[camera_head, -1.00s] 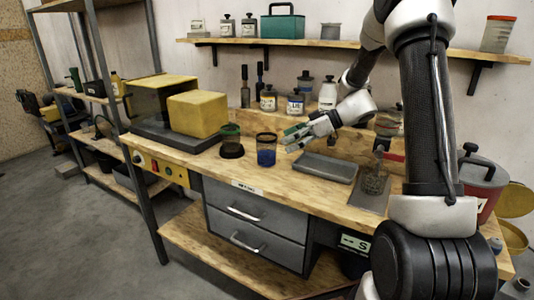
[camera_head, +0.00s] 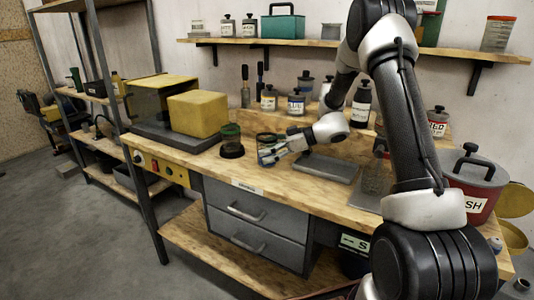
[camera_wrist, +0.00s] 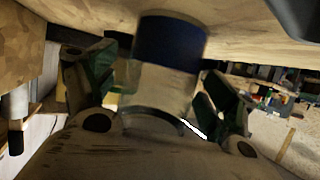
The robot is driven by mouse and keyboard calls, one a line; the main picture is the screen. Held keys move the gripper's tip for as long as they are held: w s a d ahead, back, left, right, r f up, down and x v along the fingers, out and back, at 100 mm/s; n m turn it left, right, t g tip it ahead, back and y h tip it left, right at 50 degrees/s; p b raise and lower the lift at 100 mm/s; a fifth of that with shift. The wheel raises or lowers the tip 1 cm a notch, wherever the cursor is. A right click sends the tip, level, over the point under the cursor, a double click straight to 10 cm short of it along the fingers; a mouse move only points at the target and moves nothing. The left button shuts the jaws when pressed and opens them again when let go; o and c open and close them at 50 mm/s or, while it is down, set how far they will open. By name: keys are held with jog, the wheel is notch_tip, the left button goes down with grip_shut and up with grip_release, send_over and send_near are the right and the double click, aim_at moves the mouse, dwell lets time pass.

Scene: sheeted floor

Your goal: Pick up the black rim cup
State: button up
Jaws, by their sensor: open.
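The black rim cup (camera_head: 266,138) is clear with a dark rim and stands upright near the front edge of the workbench. In the head view my gripper (camera_head: 268,153) covers much of it. In the wrist view the cup (camera_wrist: 168,80) shows upside down between my two spread fingers, with a dark blue band and its dark rim visible. My gripper (camera_wrist: 155,95) is open, one finger on each side of the cup. I cannot tell whether either finger touches it.
A grey tray (camera_head: 326,167) lies to the right. A yellow block (camera_head: 197,114) is at the left, and several bottles stand behind.

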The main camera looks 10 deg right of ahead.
jog(key=shift+c, duration=0.4)
jog(key=c, duration=1.1)
